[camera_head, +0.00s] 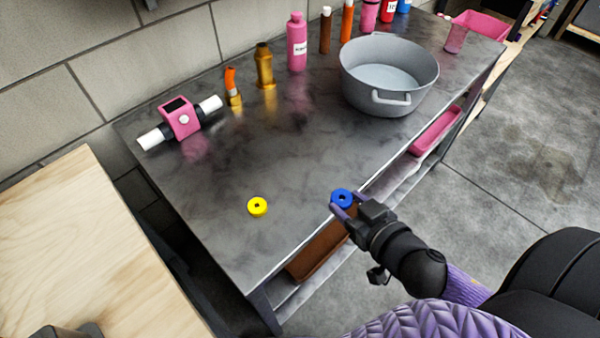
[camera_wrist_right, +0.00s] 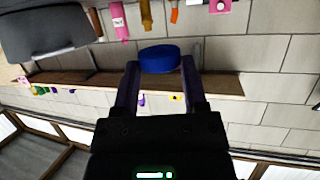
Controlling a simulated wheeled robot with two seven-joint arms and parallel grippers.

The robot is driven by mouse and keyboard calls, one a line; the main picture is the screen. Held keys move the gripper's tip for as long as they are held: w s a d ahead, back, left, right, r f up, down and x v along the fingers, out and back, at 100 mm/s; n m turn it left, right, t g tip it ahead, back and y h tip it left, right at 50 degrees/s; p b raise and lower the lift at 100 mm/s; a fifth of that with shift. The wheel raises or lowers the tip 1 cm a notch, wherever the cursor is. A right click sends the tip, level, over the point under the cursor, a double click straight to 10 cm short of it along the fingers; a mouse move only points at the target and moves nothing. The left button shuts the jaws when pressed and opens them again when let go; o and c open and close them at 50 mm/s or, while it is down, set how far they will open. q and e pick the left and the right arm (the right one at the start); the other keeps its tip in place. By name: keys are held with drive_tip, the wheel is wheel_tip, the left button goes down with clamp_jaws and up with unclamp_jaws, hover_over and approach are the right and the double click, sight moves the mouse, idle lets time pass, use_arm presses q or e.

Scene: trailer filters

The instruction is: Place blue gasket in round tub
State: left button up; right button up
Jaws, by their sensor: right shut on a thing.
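The blue gasket (camera_head: 343,197) is a small thick ring with a dark centre hole. My right gripper (camera_head: 341,204) is shut on it at the front edge of the dark metal table. In the right wrist view the gasket (camera_wrist_right: 160,59) sits between the two fingertips of my right gripper (camera_wrist_right: 160,68). The round tub (camera_head: 385,100) is a grey open basin with side handles, at the table's back right, apart from the gripper. It also shows at the upper left of the right wrist view (camera_wrist_right: 45,32).
A yellow ring (camera_head: 257,207) lies on the metal table (camera_head: 290,150). A pink device with white ends (camera_head: 181,118), an orange-handled item (camera_head: 232,88), a gold bottle (camera_head: 265,66) and a pink bottle (camera_head: 297,42) stand along the wall. The table between ring and tub is clear.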

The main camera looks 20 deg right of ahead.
drive_tip(key=shift+s+d+f+n+y, duration=0.2)
drive_tip(key=shift+s+d+n+y, duration=0.1)
drive_tip(key=shift+s+y, duration=0.15)
drive_tip(key=shift+a, duration=0.1)
use_arm(q)
drive_tip(key=shift+w, duration=0.1)
use_arm(e)
drive_tip(key=shift+w+f, duration=0.15)
drive_tip(key=shift+w, duration=0.15)
drive_tip(key=b, duration=0.3)
approach(307, 185)
drive_tip(key=w+r, duration=0.2)
drive_tip(key=w, duration=0.1)
drive_tip(key=shift+a+r, duration=0.15)
drive_tip(key=b+x, duration=0.1)
drive_tip(key=x, duration=0.2)
drive_tip(key=f+b+x, duration=0.1)
drive_tip(key=x, duration=0.3)
use_arm(q)
wheel_tip(307, 185, down, 5)
drive_tip(key=s+a, duration=0.2)
drive_tip(key=s, duration=0.1)
drive_tip(key=shift+a+g, duration=0.25)
drive_tip(key=shift+g, duration=0.15)
use_arm(e)
drive_tip(key=shift+s, duration=0.1)
use_arm(q)
drive_tip(key=shift+w, duration=0.1)
